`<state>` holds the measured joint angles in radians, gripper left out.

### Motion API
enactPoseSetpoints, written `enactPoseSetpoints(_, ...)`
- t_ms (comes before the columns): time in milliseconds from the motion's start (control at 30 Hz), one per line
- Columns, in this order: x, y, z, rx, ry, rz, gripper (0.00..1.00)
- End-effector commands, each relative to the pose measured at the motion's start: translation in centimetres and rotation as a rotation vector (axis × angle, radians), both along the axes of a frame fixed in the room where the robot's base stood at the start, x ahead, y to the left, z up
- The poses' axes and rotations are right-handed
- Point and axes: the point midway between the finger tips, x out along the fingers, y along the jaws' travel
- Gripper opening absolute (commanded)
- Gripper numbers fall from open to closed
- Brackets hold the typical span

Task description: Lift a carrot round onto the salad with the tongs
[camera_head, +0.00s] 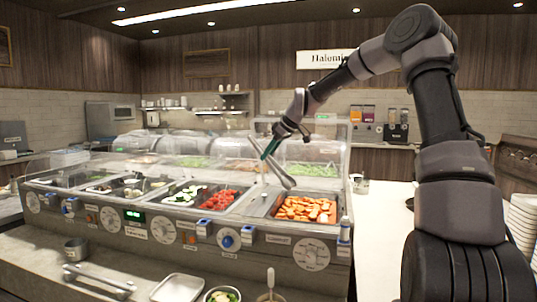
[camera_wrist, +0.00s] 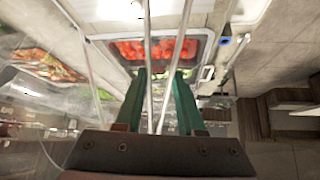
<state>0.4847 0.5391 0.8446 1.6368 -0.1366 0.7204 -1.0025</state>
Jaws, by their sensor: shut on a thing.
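My gripper (camera_head: 268,150) is above the counter, left of the carrot well, and is shut on the metal tongs (camera_head: 281,174). The tongs slant down to the right toward the well's back left edge; whether their tips touch anything is unclear. In the wrist view the teal fingers of my gripper (camera_wrist: 158,73) flank the tongs' long silver arms (camera_wrist: 148,45). No carrot can be made out between the tips. Orange carrot rounds (camera_head: 305,209) fill the well at the right end of the counter. A bowl with green salad (camera_head: 222,295) is at the bottom edge, partly cut off.
Wells of red pieces (camera_head: 220,199) and cucumber-like slices (camera_head: 185,194) lie left of the carrots. A clear curved guard (camera_head: 310,157) stands behind. White plates (camera_head: 522,222) stack at right.

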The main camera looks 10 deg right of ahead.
Motion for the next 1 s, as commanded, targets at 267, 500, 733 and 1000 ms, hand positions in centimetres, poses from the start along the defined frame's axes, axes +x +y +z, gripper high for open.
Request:
enactPoseSetpoints(267, 0.0, 0.0, -1.8, 0.000, 0.003, 0.000, 0.31)
enactPoseSetpoints(500, 0.0, 0.0, -4.2, -0.001, 0.002, 0.001, 0.31)
enactPoseSetpoints(733, 0.0, 0.0, -6.6, 0.000, 0.003, 0.000, 0.31)
enactPoseSetpoints(1000, 0.0, 0.0, -8.9, 0.000, 0.002, 0.001, 0.31)
